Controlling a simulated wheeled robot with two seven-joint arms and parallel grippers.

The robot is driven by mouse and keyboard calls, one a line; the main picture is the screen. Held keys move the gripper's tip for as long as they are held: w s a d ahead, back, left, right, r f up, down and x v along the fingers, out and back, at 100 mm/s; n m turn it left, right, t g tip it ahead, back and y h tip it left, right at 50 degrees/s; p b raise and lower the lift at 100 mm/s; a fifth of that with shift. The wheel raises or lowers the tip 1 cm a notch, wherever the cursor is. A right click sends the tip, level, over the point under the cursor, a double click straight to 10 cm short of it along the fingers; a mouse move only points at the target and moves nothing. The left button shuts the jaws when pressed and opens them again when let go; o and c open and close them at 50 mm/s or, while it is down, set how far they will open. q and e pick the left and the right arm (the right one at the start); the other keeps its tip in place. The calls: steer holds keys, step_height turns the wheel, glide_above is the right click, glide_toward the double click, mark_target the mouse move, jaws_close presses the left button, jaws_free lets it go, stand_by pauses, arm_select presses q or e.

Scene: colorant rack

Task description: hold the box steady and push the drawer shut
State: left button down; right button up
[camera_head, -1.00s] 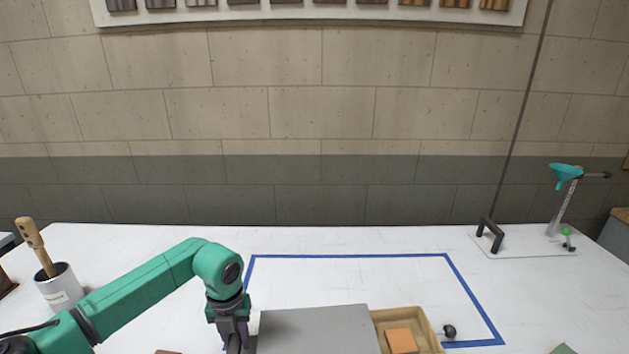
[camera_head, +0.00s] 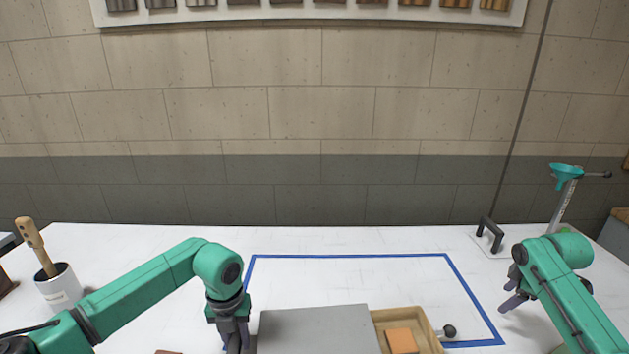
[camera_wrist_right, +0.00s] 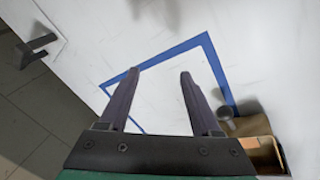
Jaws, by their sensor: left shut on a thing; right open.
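The grey box (camera_head: 315,332) sits at the bottom of the head view, partly cut off by the frame edge. Its wooden drawer (camera_head: 427,328) is out on the right side, with an orange block (camera_head: 402,341) inside and a dark round knob (camera_head: 449,331) on its front. My left gripper (camera_head: 236,345) is at the box's left side, shut on the box; its fingertips are partly cut off. My right gripper (camera_head: 512,293) is open and empty, to the right of the knob and apart from it. The right wrist view shows its open fingers (camera_wrist_right: 156,85), with the knob (camera_wrist_right: 224,116) and drawer (camera_wrist_right: 262,150) at lower right.
A blue tape outline (camera_head: 350,255) marks the white table (camera_head: 170,235). A white pot with a wooden tool (camera_head: 60,288) stands at left. The table behind the box is clear.

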steer(key=a+r+n+g, duration=0.2)
steer(key=a+n, duration=0.3)
steer(key=a, duration=0.5)
steer(key=n+g, duration=0.2)
steer(key=n, duration=0.1)
glide_above(451, 327)
steer(key=shift+w+d+y, duration=0.25)
steer(key=shift+d+y, duration=0.05)
steer(key=shift+s+a, duration=0.25)
step_height(451, 327, down, 10)
steer(key=shift+f, duration=0.2)
steer(key=shift+c, duration=0.3)
jaws_close()
